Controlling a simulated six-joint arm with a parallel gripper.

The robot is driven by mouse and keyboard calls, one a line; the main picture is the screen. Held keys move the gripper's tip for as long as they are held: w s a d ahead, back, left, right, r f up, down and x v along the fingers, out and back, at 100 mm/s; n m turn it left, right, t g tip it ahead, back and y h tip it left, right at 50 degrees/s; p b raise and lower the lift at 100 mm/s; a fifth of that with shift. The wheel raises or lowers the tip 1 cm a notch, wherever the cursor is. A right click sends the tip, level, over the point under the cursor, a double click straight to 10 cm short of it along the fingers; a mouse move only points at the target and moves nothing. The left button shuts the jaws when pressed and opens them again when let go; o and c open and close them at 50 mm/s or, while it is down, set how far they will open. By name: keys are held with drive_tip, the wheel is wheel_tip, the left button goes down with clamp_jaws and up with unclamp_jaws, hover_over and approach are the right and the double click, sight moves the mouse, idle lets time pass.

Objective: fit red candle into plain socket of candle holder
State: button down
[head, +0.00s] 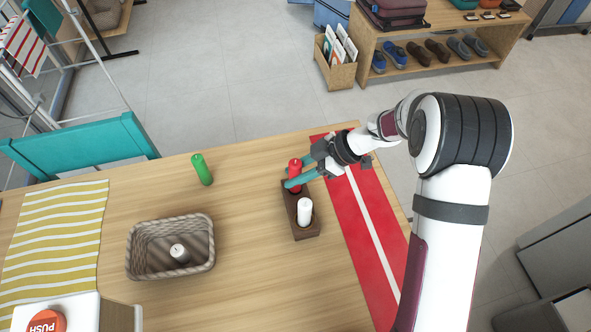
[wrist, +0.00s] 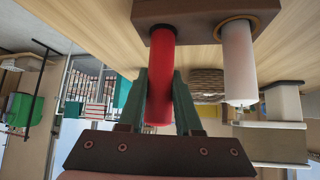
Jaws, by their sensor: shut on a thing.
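The red candle (head: 295,172) is upright at the far end of the dark wooden candle holder (head: 288,198). My gripper (head: 303,180) reaches in from the right, with its teal fingers shut on the candle. The wrist view is upside down: the red candle (wrist: 160,60) is between the fingers (wrist: 161,78), its base meeting the holder block (wrist: 200,12). A white candle (head: 304,211) stands in the near socket, which shows a brass-coloured rim in the wrist view.
A green candle (head: 202,169) stands on the table to the left. A wicker basket (head: 140,262) at the front left holds a pale candle (head: 179,254). A red runner with a white stripe (head: 376,262) lies right of the holder. Bare wood lies between basket and holder.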

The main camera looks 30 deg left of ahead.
drive_tip(key=shift+f, duration=1.15)
drive_tip(key=c, duration=0.5)
unclamp_jaws()
drive_tip(key=v, duration=1.5)
drive_tip(key=shift+w+d+r, duration=0.2)
drive_tip(key=shift+d+r, duration=0.05)
